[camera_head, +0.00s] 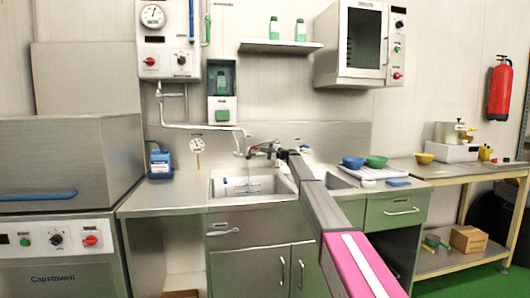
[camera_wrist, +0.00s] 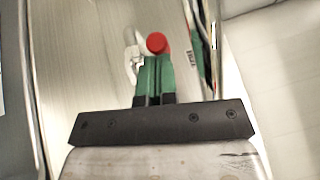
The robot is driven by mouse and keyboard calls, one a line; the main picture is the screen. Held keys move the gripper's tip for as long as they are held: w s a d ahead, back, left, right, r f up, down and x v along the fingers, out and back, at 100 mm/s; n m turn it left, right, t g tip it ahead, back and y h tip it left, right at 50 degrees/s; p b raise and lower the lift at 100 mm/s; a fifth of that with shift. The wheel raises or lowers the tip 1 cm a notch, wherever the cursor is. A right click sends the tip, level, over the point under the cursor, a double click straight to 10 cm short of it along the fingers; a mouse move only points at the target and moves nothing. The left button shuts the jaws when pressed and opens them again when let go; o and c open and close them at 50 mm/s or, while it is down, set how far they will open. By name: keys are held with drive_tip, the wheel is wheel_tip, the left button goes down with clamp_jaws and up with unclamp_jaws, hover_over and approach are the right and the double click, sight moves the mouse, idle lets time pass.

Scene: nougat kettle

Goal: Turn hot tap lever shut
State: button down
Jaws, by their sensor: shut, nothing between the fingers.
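The hot tap lever shows in the wrist view as a round red knob (camera_wrist: 157,43), just beyond the green fingertips of my gripper (camera_wrist: 154,66). A pale metal tap part (camera_wrist: 132,55) stands to its left. The fingers are shut together with nothing between them. Whether they touch the knob I cannot tell. In the head view my arm reaches from the lower right to the tap (camera_head: 262,148) behind the sink (camera_head: 207,188). The arm's end hides part of the tap there, and the lever is too small to make out clearly.
A white cylinder (camera_head: 242,187) lies in the left basin. A blue bowl (camera_head: 353,162) and a green bowl (camera_head: 376,161) stand right of the sink. A pipe (camera_head: 200,127) runs along the wall to the tap. The counter left of the sink (camera_head: 170,196) is mostly clear.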

drive_tip(key=s+a+t, duration=0.1)
drive_tip(key=s+a+m+t+h, duration=0.1)
drive_tip(key=a, duration=0.1)
drive_tip(key=shift+s+m+t, duration=0.1)
drive_tip(key=shift+m+t, duration=0.2)
idle(0.4)
